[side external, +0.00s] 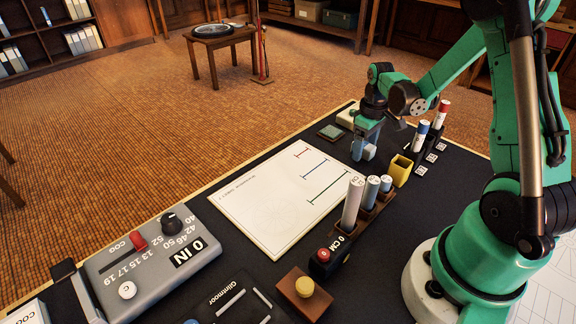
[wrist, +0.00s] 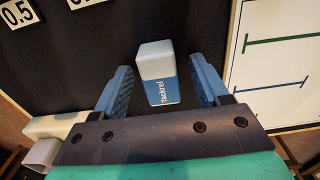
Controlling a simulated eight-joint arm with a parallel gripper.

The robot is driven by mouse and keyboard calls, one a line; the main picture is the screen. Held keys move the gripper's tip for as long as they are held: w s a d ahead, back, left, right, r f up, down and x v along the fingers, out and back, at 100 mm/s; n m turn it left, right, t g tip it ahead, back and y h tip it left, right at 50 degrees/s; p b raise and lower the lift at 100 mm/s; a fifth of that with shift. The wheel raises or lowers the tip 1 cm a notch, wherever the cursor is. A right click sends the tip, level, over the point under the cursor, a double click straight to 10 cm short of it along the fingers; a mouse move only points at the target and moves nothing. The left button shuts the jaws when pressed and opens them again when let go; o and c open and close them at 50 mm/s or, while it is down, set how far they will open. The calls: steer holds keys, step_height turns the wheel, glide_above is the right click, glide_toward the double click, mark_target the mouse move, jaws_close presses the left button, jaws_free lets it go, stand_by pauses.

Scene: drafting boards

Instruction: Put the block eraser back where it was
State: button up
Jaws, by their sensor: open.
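The block eraser is a small block with a white end and a blue sleeve marked "Tackrel". In the wrist view the eraser (wrist: 158,75) is between the two blue fingers of my gripper (wrist: 165,85), with a clear gap on each side. My gripper is open and not touching it in that view. In the side view my gripper (side external: 362,148) points down low over the dark board, to the right of the white sheet. The eraser (side external: 369,153) shows there as a pale patch by the fingers, partly hidden. I cannot tell whether its base touches the board.
The white sheet (side external: 275,195) carries coloured lines. Capped markers (side external: 420,135) stand behind the cup. A dark green square pad (side external: 330,132) lies toward the far edge. A grey device (side external: 150,255) sits front left.

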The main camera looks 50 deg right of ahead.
mark_target(366, 145)
step_height(366, 145, up, 12)
steer(key=s+a+r+t, duration=0.1)
steer(key=a+t, duration=0.6)
steer(key=a, duration=1.1)
steer(key=shift+s+a+r, duration=0.25)
steer(key=shift+s+a, duration=0.05)
